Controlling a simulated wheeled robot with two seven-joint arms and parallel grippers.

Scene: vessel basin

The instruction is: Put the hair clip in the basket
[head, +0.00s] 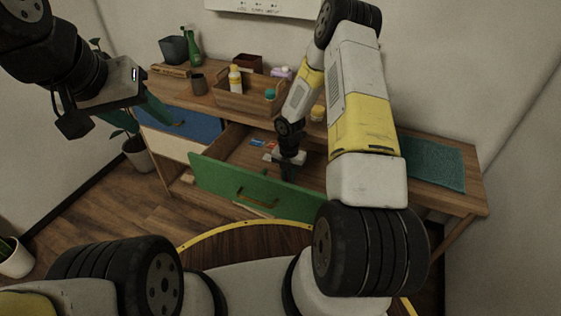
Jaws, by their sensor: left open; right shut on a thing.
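The basket (247,106) is a light wooden box on the cabinet top, holding a white bottle with a yellow cap and a teal round item. My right gripper (288,174) points down into the open drawer with the green front (225,180), close behind that front. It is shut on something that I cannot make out. I cannot pick out the hair clip; the gripper may be hiding it. My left gripper (142,115) is open at the upper left, in front of the cabinet's left end and away from the basket.
Small red and blue items (262,143) lie in the drawer. A green bottle (193,48), a dark pot (173,50) and a cup (198,82) stand left of the basket. A teal mat (432,162) lies at the right end. My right arm hides part of the cabinet top.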

